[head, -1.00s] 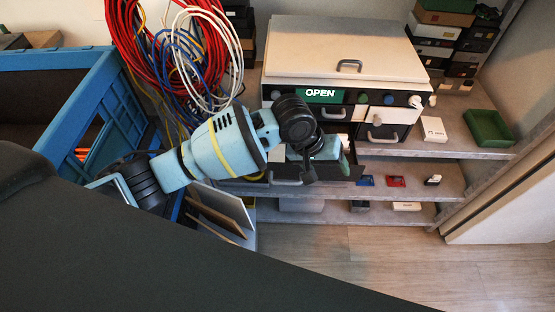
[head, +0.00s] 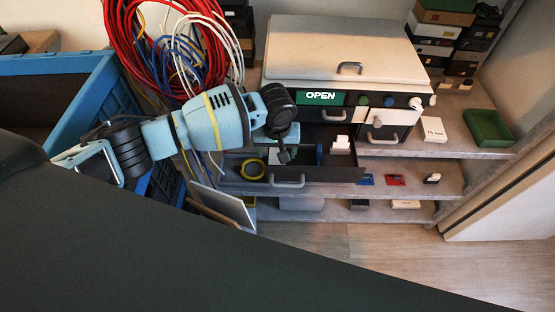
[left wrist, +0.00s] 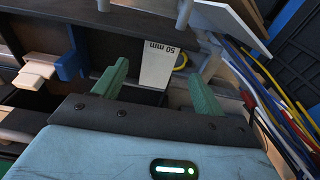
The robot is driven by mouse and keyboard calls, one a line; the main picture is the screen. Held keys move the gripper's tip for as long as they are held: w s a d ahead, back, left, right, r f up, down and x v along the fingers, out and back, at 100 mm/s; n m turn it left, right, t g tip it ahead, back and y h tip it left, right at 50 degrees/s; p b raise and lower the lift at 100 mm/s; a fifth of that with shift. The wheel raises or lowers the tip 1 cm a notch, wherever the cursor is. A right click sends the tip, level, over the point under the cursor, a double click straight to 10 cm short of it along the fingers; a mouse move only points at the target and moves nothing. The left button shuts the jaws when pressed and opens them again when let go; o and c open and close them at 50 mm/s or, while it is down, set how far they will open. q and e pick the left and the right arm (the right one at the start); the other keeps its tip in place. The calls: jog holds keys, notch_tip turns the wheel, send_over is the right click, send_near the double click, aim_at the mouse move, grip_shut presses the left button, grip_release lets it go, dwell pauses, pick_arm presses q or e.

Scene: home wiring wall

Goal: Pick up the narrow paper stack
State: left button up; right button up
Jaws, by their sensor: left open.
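The narrow paper stack (left wrist: 160,67) is a white block marked "50 mm", standing in a dark open drawer (head: 325,174). In the left wrist view it shows between and beyond the two green fingers of my left gripper (left wrist: 158,76). The fingers are apart and nothing is held; I cannot tell how far they are from the stack. In the head view my left gripper (head: 284,145) is over the left part of the drawer, and the arm hides most of the stack.
The drawer also holds a yellow ring (head: 253,168), a blue piece (left wrist: 69,65) and a white piece (left wrist: 38,70). A wider labelled white block (head: 434,130) and a green tray (head: 488,128) are on the shelf at right. Hanging cables (left wrist: 270,85) are close to the gripper.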

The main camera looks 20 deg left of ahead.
aim_at(277, 159)
pick_arm(q)
jog(key=shift+w+a+f+b, duration=0.1)
jog(key=shift+w+f+b, duration=0.1)
jog(key=shift+f, duration=0.6)
jog(key=shift+w+f+b, duration=0.15)
jog(key=shift+w+f, duration=0.1)
jog(key=shift+f, duration=0.6)
jog(key=shift+w+a+f+b, duration=0.1)
jog(key=shift+w+f+b, duration=0.1)
jog(key=shift+f, duration=0.6)
pick_arm(e)
jog(key=shift+s+f, duration=0.55)
jog(key=shift+f, duration=0.15)
jog(key=shift+w, duration=0.1)
pick_arm(q)
jog(key=c, duration=1.1)
pick_arm(e)
jog(key=shift+w, duration=0.15)
